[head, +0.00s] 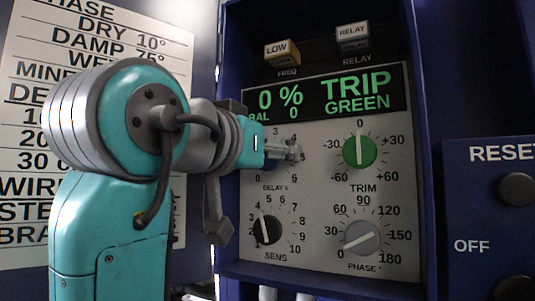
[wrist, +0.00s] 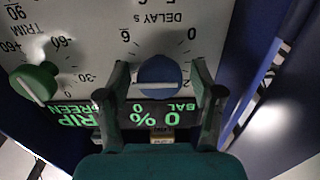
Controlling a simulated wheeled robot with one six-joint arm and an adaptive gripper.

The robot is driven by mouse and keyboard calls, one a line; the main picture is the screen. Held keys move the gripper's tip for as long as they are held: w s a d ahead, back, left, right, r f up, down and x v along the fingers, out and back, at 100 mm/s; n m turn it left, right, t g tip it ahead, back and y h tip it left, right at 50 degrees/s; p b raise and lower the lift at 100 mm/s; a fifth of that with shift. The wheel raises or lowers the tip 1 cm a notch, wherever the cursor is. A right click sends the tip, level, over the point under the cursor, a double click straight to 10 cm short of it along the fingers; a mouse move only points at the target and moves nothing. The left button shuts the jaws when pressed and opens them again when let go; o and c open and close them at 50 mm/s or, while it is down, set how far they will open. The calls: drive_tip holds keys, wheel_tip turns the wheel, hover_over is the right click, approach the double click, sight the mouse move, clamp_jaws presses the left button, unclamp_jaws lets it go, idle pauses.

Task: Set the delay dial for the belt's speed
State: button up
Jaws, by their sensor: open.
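My gripper (wrist: 163,82) is open, with one finger on each side of the blue knob. I cannot tell whether the fingers touch it. In the head view my gripper (head: 292,152) reaches the panel from the left at the delay dial. A pale mark crosses the knob, but its exact setting is unclear.
The display (head: 325,95) reads "0 %", "BAL 0" and "TRIP GREEN". A green trim dial (head: 360,151), a black sens dial (head: 266,230) and a grey phase dial (head: 362,239) are close by. A settings card (head: 60,50) hangs at left, its "DE" rows partly hidden by my arm.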

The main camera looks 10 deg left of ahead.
drive_tip(key=c, duration=1.1)
drive_tip(key=m, duration=0.4)
drive_tip(key=shift+d+m, duration=0.1)
drive_tip(key=shift+m, duration=2.4)
